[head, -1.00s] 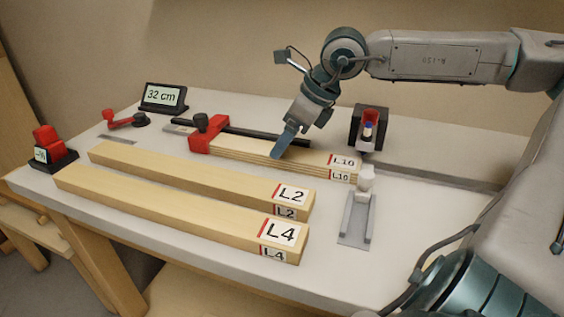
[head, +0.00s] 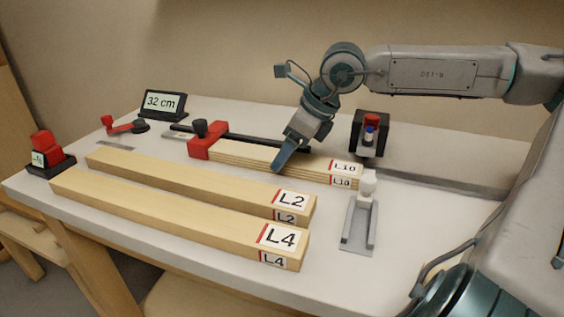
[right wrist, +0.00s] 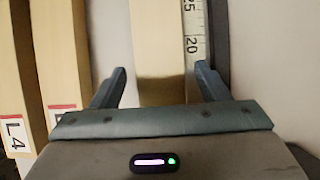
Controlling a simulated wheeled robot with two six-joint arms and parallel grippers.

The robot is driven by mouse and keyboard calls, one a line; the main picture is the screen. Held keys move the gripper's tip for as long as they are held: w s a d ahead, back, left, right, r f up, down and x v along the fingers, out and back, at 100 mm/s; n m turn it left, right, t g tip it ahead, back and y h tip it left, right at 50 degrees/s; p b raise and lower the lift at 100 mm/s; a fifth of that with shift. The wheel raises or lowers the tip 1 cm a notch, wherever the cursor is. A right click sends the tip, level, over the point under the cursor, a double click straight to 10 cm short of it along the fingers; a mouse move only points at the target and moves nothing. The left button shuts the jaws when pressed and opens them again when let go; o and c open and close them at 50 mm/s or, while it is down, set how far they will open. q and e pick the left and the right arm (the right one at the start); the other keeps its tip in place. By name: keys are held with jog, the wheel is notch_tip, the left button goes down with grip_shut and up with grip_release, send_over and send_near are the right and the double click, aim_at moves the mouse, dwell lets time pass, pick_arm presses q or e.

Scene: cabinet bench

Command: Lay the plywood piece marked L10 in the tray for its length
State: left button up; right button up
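The plywood piece marked L10 (head: 240,157) lies on the bench along a black rail, its left end at a red stop block (head: 206,142). Its layered edge and two L10 labels show at the right end. My right gripper (head: 285,160) is over the middle of the piece. In the right wrist view its two fingers (right wrist: 158,88) stand apart, one on each side of the piece (right wrist: 158,40), with gaps on both sides. A scale tape runs beside the piece there. My left gripper is not in view. No tray for the lengths is clearly visible.
Two timber bars, L2 (head: 200,180) and L4 (head: 170,215), lie in front of the piece. A display (head: 164,104) reads 32 cm. A black holder (head: 370,133) and a grey stand (head: 358,225) are near the right end.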

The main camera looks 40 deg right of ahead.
jog(key=c, duration=0.9)
jog(key=shift+s+a+r, duration=0.1)
jog(key=shift+s+a, duration=0.15)
jog(key=shift+a, duration=0.3)
